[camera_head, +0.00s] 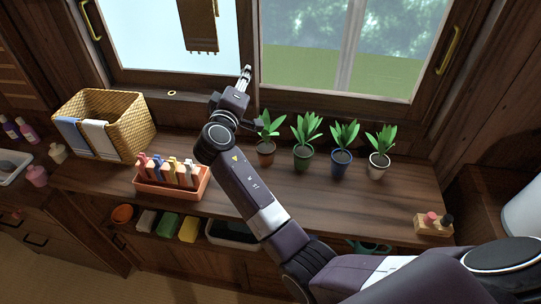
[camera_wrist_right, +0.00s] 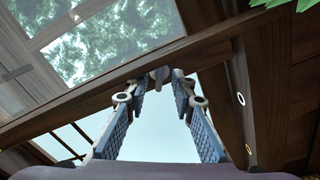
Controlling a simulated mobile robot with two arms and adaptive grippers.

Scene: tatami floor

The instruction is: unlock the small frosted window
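The window has a wooden frame with a pale pane (camera_head: 165,45) on the left and a pane showing blurred greenery (camera_head: 385,45) on the right. My right arm reaches across the counter, and my right gripper (camera_head: 246,73) is at the frame's middle upright. In the right wrist view, the fingers of my right gripper (camera_wrist_right: 160,88) are apart, pointing at the frame. A small grey latch-like piece (camera_wrist_right: 160,75) on the frame shows between the fingertips; whether they touch it is unclear. It is hidden in the head view. My left gripper is not in view.
Potted plants (camera_head: 302,152) stand right of my forearm on the wooden counter (camera_head: 320,195). A wicker basket (camera_head: 120,110) and a terracotta tray with pegs (camera_head: 170,185) stand left. A brown cloth (camera_head: 200,30) hangs before the left pane. Gold handles (camera_head: 449,50) are on the frame.

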